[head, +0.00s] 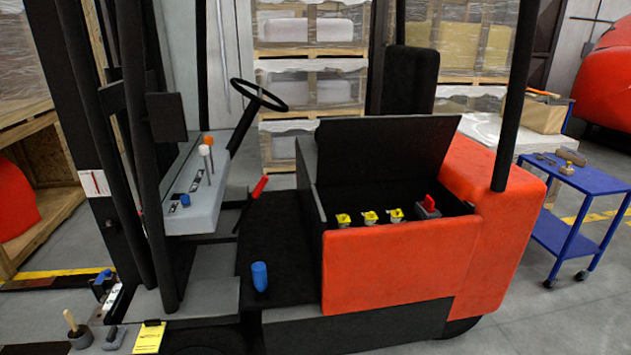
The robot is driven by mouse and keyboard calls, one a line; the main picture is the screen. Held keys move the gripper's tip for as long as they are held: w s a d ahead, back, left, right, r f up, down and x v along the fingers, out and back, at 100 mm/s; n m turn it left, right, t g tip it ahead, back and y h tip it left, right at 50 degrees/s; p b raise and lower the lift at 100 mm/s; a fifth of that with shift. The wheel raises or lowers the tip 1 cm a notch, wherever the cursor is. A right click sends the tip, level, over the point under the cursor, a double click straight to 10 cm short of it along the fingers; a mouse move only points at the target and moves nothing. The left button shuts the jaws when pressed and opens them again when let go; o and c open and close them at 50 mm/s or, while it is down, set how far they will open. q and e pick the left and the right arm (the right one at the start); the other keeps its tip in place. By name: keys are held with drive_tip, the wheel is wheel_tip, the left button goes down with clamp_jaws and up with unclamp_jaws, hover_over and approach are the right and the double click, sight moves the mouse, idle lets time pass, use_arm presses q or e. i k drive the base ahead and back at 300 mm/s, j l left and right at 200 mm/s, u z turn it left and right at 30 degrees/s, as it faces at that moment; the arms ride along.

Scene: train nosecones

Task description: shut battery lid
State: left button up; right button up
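The black battery lid (380,146) stands raised and tilted back on the forklift, in the middle right of the head view. Below it the battery compartment (318,205) is open. Inside it several yellow-capped parts (370,217) sit in a row, with a red-handled grey connector (428,207) at their right. An orange-red side panel (390,268) forms the front wall of the compartment. Neither of my grippers shows in this view.
A steering wheel (259,95) and a lever console (195,198) stand left of the compartment. A black post (515,100) rises at its right. A blue cart (580,178) with small items stands farther right. Wrapped pallets (313,90) stand behind.

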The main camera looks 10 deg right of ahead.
sight(354, 149)
drive_tip(key=i+l+u, duration=0.3)
drive_tip(key=i+l, duration=0.75)
drive_tip(key=l, duration=0.15)
